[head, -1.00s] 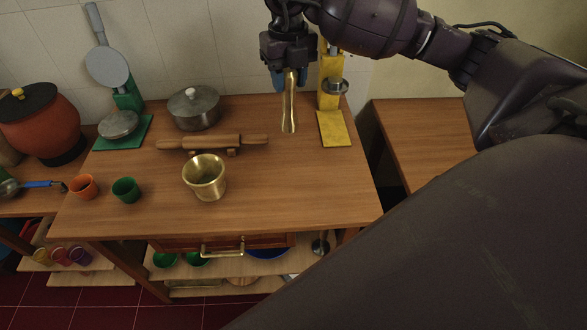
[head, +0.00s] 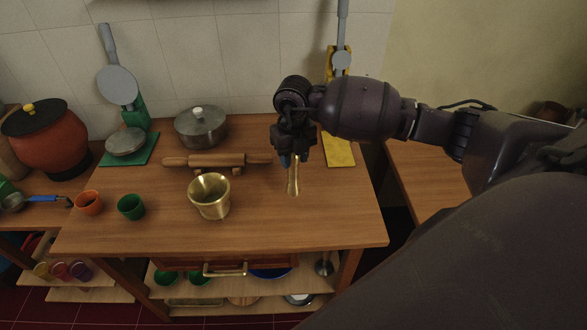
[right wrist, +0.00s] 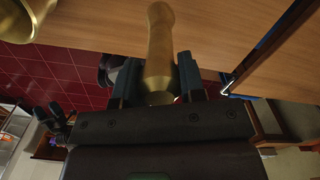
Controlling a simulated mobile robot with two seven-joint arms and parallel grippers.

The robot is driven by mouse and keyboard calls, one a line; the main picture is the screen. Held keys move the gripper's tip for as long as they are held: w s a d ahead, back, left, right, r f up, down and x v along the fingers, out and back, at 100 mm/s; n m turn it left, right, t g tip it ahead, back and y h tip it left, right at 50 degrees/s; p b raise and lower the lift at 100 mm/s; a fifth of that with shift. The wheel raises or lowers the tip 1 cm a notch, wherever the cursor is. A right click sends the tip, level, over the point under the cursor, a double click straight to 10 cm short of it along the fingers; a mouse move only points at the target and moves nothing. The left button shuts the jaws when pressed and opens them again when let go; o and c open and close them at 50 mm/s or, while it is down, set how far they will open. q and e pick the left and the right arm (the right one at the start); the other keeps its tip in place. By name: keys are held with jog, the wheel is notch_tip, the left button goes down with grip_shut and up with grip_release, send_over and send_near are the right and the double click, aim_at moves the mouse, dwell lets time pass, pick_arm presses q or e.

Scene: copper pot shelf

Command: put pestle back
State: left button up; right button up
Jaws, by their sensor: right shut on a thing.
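The brass pestle (head: 293,180) is upright in my right gripper (head: 292,158), to the right of the brass mortar (head: 210,197). The gripper is shut on the pestle's upper part, and its lower end points down over the wooden table. I cannot tell whether its tip touches the table. In the right wrist view the pestle (right wrist: 160,45) stands between the two fingers (right wrist: 158,82), and part of the mortar (right wrist: 22,18) shows at the upper left. The mortar is upright and its visible inside looks empty.
A rolling pin (head: 217,161) on its stand and a lidded pot (head: 201,127) are behind the mortar. Orange (head: 89,203) and green (head: 131,207) cups stand to its left. A yellow press (head: 340,153) stands behind the gripper. The table's front right is clear.

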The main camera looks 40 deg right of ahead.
aim_at(294, 170)
jog(key=shift+f, duration=2.35)
jog(key=o, duration=0.9)
jog(key=shift+o, duration=0.2)
